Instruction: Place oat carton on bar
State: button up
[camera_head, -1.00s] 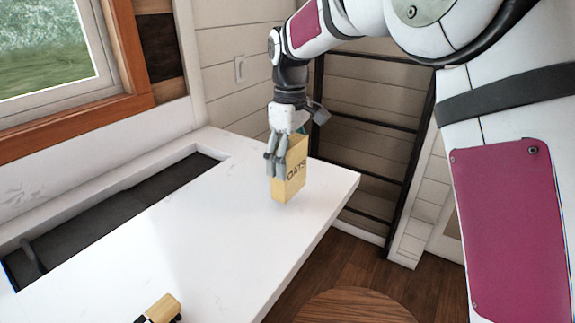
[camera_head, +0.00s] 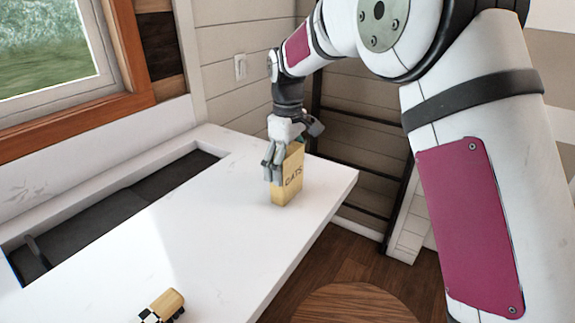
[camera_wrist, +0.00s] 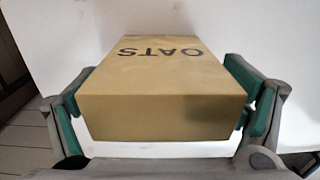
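The oat carton (camera_head: 292,183) is a tan box marked OATS. It stands upright at the far end of the white counter (camera_head: 215,235), near its right edge. Its base appears at or very close to the surface; I cannot tell for certain whether it touches. My gripper (camera_head: 273,176) comes down on the carton from above and is shut on its upper part. In the wrist view the carton (camera_wrist: 165,112) fills the space between my two green-padded fingers, one against each side, with its lettering upside down.
A sunken dark basin (camera_head: 120,205) runs along the left of the counter. A small wooden item with a checkered end (camera_head: 165,304) lies at the near edge. A round wooden top (camera_head: 355,303) is below right. The counter's middle is clear.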

dwell(0.3)
notch_tip(320, 180, up, 12)
jog(key=shift+r+b, duration=0.1)
jog(key=shift+b, duration=0.95)
jog(key=s+d+r+m+t, duration=0.1)
jog(key=s+d+r+m, duration=0.2)
jog(key=s+d, duration=0.35)
jog(key=s+d+r+m+t, duration=0.1)
jog(key=s+d+r+m, duration=0.1)
jog(key=s+d, duration=0.45)
jog(key=s+d+f+m+t, duration=0.1)
jog(key=s+f+m, duration=0.1)
jog(key=s, duration=0.4)
jog(key=s+d+f+m+t, duration=0.1)
jog(key=s+d+f+m, duration=0.1)
jog(key=s+f, duration=0.2)
jog(key=s+d+f+m+t, duration=0.1)
jog(key=s+d+f+m, duration=0.1)
jog(key=s, duration=0.7)
jog(key=shift+s+d+f, duration=0.25)
jog(key=shift+s+f, duration=0.1)
jog(key=shift+f, duration=0.05)
